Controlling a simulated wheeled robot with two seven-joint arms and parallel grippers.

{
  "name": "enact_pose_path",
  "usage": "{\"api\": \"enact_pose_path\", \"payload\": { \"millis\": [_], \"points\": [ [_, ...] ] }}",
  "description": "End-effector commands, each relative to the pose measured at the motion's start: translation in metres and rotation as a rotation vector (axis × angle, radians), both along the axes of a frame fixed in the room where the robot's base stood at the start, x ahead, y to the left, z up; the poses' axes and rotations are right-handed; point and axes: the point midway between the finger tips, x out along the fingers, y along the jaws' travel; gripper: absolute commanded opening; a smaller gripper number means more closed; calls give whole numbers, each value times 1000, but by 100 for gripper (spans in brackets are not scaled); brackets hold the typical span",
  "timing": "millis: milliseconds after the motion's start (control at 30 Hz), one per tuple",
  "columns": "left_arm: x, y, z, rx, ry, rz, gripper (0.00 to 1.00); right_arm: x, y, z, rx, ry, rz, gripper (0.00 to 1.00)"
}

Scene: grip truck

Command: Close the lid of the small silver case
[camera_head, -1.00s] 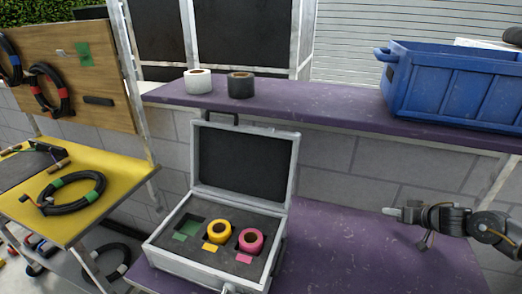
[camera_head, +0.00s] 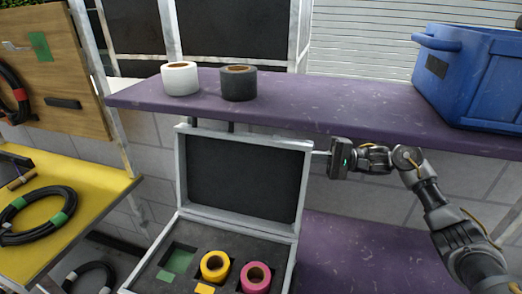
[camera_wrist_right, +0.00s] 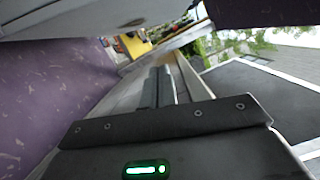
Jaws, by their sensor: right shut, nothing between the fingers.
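The small silver case (camera_head: 292,262) stands on the lower purple shelf with its lid (camera_head: 245,172) open and upright. A yellow tape roll (camera_head: 215,266) and a pink tape roll (camera_head: 256,277) sit in its foam; a slot at the left is empty. The case's front is cut off by the picture's bottom. My right gripper (camera_head: 320,154) is shut and empty, pointing left at the upper right edge of the lid. Whether it touches the lid or reaches behind it, I cannot tell. Its shut fingers (camera_wrist_right: 166,88) also show in the right wrist view. My left gripper is not in view.
The upper purple shelf (camera_head: 300,112) runs just above and behind the lid, carrying a white tape roll (camera_head: 180,78), a black tape roll (camera_head: 238,83) and a blue crate (camera_head: 470,80). The lower shelf (camera_head: 345,255) is clear right of the case. A yellow table (camera_head: 75,215) stands at left.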

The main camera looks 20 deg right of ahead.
Motion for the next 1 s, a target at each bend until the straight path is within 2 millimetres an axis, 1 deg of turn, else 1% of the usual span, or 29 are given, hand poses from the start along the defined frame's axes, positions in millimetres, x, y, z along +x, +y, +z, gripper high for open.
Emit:
{"api": "enact_pose_path", "payload": {
  "millis": [133,267,367,467,600,767,800,900,1000],
  "points": [
    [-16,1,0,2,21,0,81,-1,1,1,10,8,6,0],
    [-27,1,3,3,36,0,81,3,11,3,8,7,10,0],
    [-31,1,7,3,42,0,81,8,26,5,9,6,14,0],
    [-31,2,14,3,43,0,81,14,44,7,10,5,14,0],
    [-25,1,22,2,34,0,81,24,72,9,9,7,12,0],
    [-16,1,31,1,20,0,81,34,102,11,8,6,13,0],
    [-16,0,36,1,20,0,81,27,103,12,5,7,11,0],
    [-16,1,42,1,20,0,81,15,110,16,6,6,12,0],
    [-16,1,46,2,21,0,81,7,116,17,6,6,11,0]
  ]
}}
